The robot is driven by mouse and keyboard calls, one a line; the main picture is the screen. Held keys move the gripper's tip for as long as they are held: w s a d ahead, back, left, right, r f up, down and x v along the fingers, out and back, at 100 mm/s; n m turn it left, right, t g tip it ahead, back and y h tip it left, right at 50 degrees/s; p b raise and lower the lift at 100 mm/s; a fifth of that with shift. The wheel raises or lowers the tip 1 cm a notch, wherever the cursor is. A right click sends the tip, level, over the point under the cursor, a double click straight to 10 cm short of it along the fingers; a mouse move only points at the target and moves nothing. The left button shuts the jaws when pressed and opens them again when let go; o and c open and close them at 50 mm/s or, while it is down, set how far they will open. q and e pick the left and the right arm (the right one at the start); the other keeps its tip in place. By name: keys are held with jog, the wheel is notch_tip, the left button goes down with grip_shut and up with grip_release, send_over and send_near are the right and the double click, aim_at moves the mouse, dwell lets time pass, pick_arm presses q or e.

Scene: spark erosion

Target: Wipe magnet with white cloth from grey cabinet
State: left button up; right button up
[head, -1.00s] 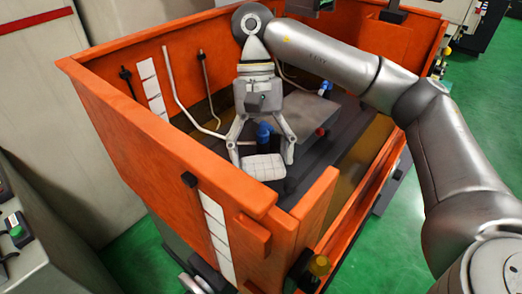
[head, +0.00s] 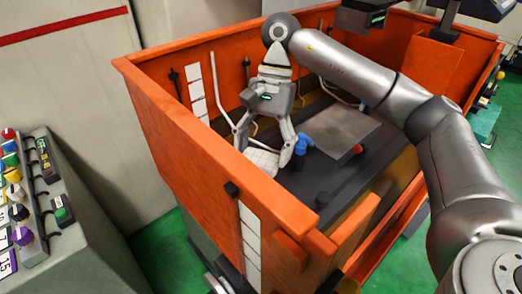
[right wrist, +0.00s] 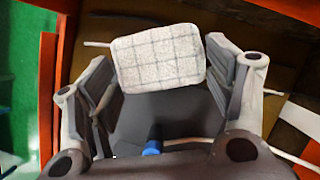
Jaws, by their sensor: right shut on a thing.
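My right gripper (head: 270,152) is shut on a white checked cloth (head: 262,164), inside the orange tank near its left wall. In the right wrist view, the cloth (right wrist: 158,58) lies between the two fingers of the gripper (right wrist: 160,62). A flat grey block (head: 343,133), which looks to be the magnet, sits in the tank to the right of the gripper, apart from the cloth. My left gripper and the grey cabinet cannot be made out with certainty.
The orange tank (head: 200,150) has raised walls around the gripper. A blue fitting (head: 301,144) stands just right of the cloth, and a red knob (head: 357,149) is by the block.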

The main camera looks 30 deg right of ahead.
jog(key=w+d+m+t+y+p, duration=0.1)
jog(key=w+d+m+t+p, duration=0.2)
jog(key=m, duration=0.5)
notch_tip(320, 180, up, 3)
jog(key=m+t+h+p, duration=0.2)
jog(key=m+h+p, duration=0.6)
jog(key=m, duration=2.3)
send_over(329, 126)
jog(key=a, duration=0.1)
jog(key=shift+s+f+b, duration=0.15)
jog(key=shift+f+b, duration=0.6)
jog(key=shift+f, duration=0.45)
jog(key=shift+s+f+b, duration=0.15)
jog(key=shift+f+b, duration=0.6)
jog(key=shift+f, duration=0.45)
jog(key=shift+f, duration=0.1)
jog(key=shift+f+b, duration=1.95)
jog(key=shift+f, duration=0.4)
jog(key=shift+f+b, duration=0.8)
jog(key=shift+f, duration=0.2)
